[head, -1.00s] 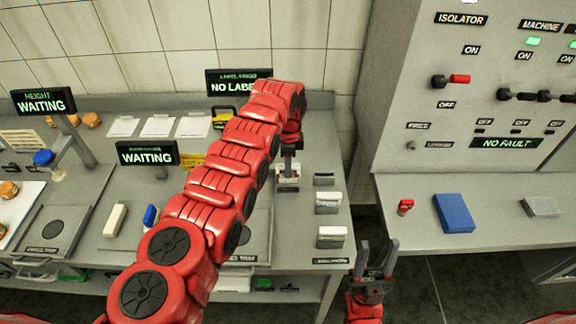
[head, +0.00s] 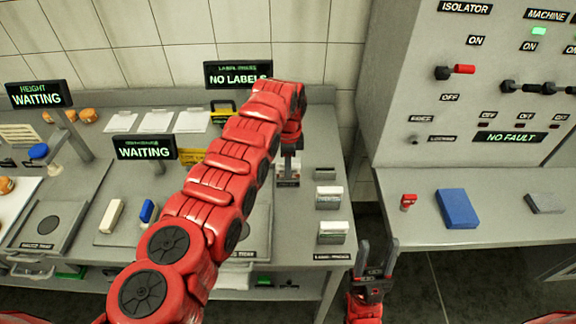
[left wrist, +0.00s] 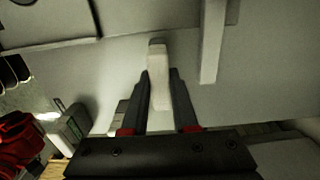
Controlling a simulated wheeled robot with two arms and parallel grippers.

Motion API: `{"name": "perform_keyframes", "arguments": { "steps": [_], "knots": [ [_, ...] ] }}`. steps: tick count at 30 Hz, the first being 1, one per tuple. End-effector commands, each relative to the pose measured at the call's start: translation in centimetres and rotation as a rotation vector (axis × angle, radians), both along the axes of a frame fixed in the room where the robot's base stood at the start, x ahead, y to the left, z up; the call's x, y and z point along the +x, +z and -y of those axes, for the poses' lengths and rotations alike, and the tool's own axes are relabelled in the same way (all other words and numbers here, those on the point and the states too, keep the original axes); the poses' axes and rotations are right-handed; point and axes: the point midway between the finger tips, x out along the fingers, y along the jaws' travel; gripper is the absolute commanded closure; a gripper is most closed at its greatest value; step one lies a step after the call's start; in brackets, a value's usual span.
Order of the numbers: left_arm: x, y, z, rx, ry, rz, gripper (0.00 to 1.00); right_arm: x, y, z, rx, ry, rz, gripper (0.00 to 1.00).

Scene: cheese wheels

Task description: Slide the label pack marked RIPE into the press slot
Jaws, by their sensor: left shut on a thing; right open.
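My left gripper (head: 289,168) is shut on a pale label pack (left wrist: 158,75), which stands between its fingers in the left wrist view. In the head view it is over the back right of the bench, left of the other packs; its marking is not readable. Two more white label packs, a rear one (head: 329,197) and a front one (head: 332,232), lie on the bench's right end. The press display (head: 238,75) reads NO LABELS. My left arm covers much of the press area, and I cannot make out its slot. My right gripper (head: 377,258) is open and empty, off the bench's front right corner.
Two displays, one at the far left (head: 38,94) and one nearer (head: 145,148), read WAITING. A grey cabinet at right reads NO FAULT (head: 508,137). Its shelf holds a blue block (head: 457,208), a small red item (head: 408,201) and a grey block (head: 545,203). A gap separates shelf and bench.

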Motion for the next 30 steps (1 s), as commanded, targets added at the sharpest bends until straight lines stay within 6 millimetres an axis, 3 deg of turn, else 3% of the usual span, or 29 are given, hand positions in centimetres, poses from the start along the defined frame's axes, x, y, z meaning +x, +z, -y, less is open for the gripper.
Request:
{"name": "perform_keyframes", "arguments": {
  "steps": [7,8,13,23,30],
  "knots": [
    [0.0,-0.7,0.0,0.0,0.0,0.0,1.0,0.0,-0.7,0.0,0.0,0.0,0.0,0.5],
    [0.0,-0.6,0.0,0.0,0.0,0.0,0.69,0.0,-0.6,0.0,0.0,0.0,0.0,0.5],
    [0.0,-0.6,0.0,0.0,0.0,0.0,0.39,0.0,-0.6,0.0,0.0,0.0,0.0,0.5],
    [0.0,-0.4,0.0,0.0,0.0,0.0,0.38,0.0,-0.6,0.0,0.0,0.0,0.0,0.5],
    [0.1,2.9,0.1,-0.002,0.0,0.006,0.38,0.0,-1.7,0.0,0.0,0.0,0.0,0.5]
  ]
}}
